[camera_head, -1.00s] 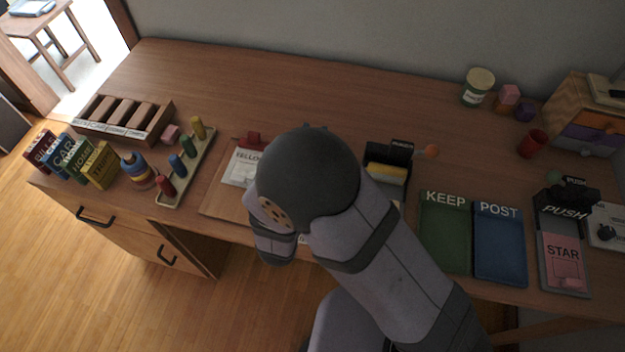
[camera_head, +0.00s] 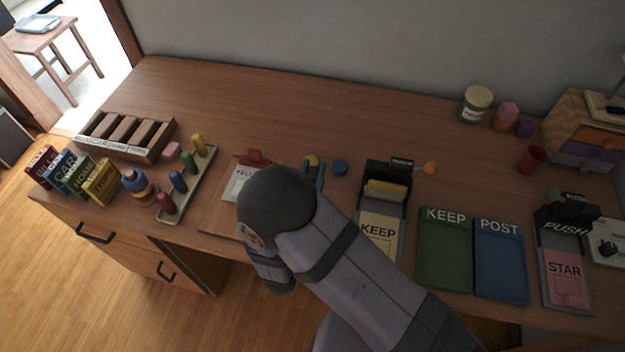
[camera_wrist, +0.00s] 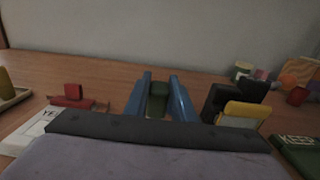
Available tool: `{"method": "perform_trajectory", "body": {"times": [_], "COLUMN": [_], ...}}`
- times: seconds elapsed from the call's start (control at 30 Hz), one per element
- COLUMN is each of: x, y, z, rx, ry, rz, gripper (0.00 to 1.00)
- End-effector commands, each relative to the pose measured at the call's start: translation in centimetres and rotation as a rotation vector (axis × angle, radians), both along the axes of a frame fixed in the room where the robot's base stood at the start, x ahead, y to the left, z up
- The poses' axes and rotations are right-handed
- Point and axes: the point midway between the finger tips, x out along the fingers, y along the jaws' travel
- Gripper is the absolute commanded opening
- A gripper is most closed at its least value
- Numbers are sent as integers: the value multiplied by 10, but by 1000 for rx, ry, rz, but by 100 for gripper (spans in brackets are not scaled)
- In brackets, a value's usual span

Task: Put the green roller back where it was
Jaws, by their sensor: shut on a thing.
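My gripper (camera_wrist: 160,92) shows in the wrist view as two blue fingers, shut on the dark green roller (camera_wrist: 157,104) between them. In the head view my arm hides most of the gripper; one blue finger shows beside a small green and yellowish piece, and I cannot tell there how much of the roller is visible. The gripper is left of the black stand (camera_head: 388,172) with its yellow roller (camera_head: 385,187) and KEEP card (camera_head: 379,232). The black stand also shows at right in the wrist view (camera_wrist: 222,98). The roller's lower end is hard to make out.
A red clip (camera_head: 256,156) and white card lie left of the gripper. Farther left is a peg rack (camera_head: 203,178) with red, blue, green and yellow pegs.

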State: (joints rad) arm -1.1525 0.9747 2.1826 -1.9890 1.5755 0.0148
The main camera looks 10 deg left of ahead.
Motion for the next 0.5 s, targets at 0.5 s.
{"method": "perform_trajectory", "body": {"times": [0.5], "x": [0], "y": [0], "z": [-35], "rx": [1], "ry": [0], "rz": [0], "gripper": [1]}}
